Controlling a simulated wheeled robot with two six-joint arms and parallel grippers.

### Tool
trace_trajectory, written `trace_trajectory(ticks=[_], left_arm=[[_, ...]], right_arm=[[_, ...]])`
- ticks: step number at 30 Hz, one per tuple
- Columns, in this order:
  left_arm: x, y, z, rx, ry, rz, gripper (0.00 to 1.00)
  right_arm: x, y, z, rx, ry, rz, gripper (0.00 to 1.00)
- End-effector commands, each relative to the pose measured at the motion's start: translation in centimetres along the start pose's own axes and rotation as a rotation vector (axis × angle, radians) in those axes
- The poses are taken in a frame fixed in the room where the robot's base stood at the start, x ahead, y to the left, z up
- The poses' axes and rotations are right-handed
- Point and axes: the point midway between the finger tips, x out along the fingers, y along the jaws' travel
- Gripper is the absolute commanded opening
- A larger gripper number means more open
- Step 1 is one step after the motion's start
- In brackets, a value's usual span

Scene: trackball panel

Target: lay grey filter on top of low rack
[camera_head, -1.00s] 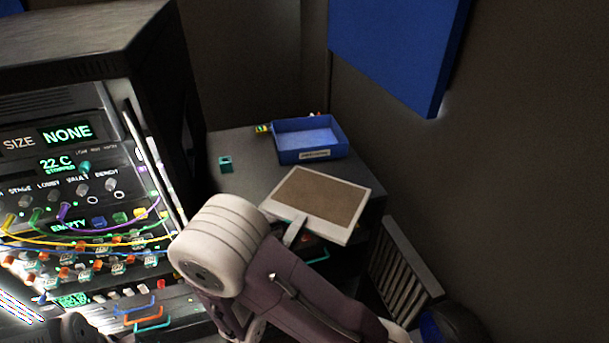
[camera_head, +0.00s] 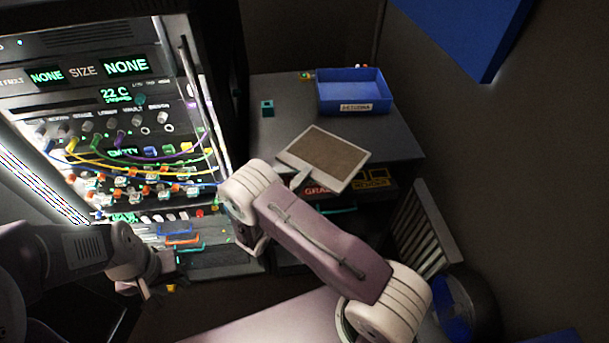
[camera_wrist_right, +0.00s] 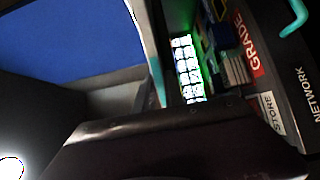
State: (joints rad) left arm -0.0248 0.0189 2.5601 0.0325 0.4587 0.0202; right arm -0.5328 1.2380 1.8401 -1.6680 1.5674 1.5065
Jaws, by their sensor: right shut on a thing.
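The grey filter (camera_head: 325,157), a flat square with a brown-grey mesh and a pale frame, shows over the front part of the low rack (camera_head: 392,138) in the head view. The rack is a dark, low cabinet; I cannot tell whether the filter touches its top. A pale tab joins the filter's near edge to my right gripper (camera_head: 297,181), which is shut on it and mostly hidden behind my arm. In the right wrist view a dark shape covers the lower part. My left gripper (camera_head: 158,286) is empty at lower left, its opening unclear.
A blue tray (camera_head: 353,103) stands at the back of the rack top, with a small teal block (camera_head: 267,108) to its left. The lit panel with cables (camera_head: 120,150) stands left. A slatted grey piece (camera_head: 418,230) stands right of the rack.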

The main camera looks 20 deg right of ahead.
Motion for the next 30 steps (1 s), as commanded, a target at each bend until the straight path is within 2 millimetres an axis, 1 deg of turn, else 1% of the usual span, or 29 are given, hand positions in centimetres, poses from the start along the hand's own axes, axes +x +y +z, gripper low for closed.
trace_trajectory(ticks=[5, 10, 11, 12, 13, 21, 24, 25, 29, 30], left_arm=[[0.0, 0.0, 0.0, 0.0, 0.0, 0.0, 0.36], [0.6, 0.0, 0.1, 0.0, 0.0, 0.0, 0.36], [0.5, 0.0, 0.1, 0.0, 0.0, 0.0, 0.36], [0.4, 0.0, 0.1, 0.0, 0.0, 0.0, 0.36], [0.4, 0.0, 0.1, 0.0, 0.0, 0.0, 0.36], [0.4, 0.0, 0.0, 0.0, 0.0, 0.0, 0.36], [-0.2, 0.0, 0.0, 0.0, 0.0, 0.0, 0.36], [-0.1, 0.0, 0.0, 0.0, 0.0, 0.0, 0.36], [0.9, 0.0, 0.1, 0.0, 0.0, 0.0, 0.36], [1.2, 0.0, 0.1, 0.0, 0.0, 0.0, 0.36]], right_arm=[[0.0, 0.0, 0.0, 0.001, 0.0, 0.0, 0.0], [0.0, -0.5, 0.0, 0.001, 0.0, 0.001, 0.0], [0.0, -0.4, 0.0, 0.001, 0.0, 0.0, 0.19], [0.0, -0.3, 0.0, 0.001, 0.0, 0.0, 0.31], [0.0, -0.3, 0.0, 0.001, 0.0, 0.0, 0.36], [0.0, -0.3, 0.0, 0.001, 0.0, 0.0, 0.36], [0.0, 0.3, 0.0, 0.001, 0.0, 0.0, 0.36], [-0.2, 0.2, -0.1, 0.001, 0.002, 0.0, 0.36], [-2.6, -0.2, -0.2, 0.002, 0.006, 0.0, 0.36], [-3.5, -0.2, -0.2, 0.002, 0.006, 0.0, 0.36]])
